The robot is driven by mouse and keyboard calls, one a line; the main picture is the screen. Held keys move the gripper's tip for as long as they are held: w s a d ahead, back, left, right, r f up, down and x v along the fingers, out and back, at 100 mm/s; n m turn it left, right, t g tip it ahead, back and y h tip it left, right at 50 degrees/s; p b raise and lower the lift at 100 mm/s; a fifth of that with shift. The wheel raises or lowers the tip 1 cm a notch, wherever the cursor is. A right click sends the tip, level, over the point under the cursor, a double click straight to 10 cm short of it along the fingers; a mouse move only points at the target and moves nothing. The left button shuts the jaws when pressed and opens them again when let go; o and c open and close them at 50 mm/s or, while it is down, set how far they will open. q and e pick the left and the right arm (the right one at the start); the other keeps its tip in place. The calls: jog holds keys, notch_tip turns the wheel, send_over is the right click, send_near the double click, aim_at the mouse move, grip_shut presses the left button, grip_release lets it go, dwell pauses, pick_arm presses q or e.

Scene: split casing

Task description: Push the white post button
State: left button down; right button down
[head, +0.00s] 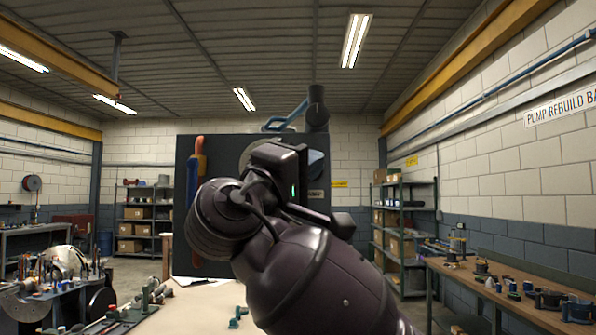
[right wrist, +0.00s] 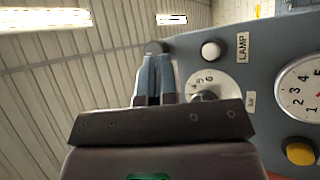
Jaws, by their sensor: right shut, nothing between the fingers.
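The white button (right wrist: 210,50) is a round cap on the blue-grey panel (right wrist: 262,62), beside a LAMP label (right wrist: 243,46), in the right wrist view. My right gripper (right wrist: 154,60) is shut and empty. Its fingertips appear left of the white button in that view, near the panel's edge, with a gap in the picture between them and the button. I cannot tell their depth from the panel. In the head view my right arm and gripper cover most of the panel, and the button is hidden there. My left gripper is not in view.
The panel also carries a numbered knob (right wrist: 205,96), a gauge (right wrist: 302,92) and a yellow button (right wrist: 300,153) close by. A dark upright board (head: 230,262) stands behind my arm. Cluttered benches stand left and right (head: 500,292).

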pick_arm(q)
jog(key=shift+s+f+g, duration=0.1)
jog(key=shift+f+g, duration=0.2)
pick_arm(e)
jog(key=shift+d+f+g, duration=0.25)
jog(key=shift+d+g, duration=0.15)
jog(key=shift+w, duration=0.1)
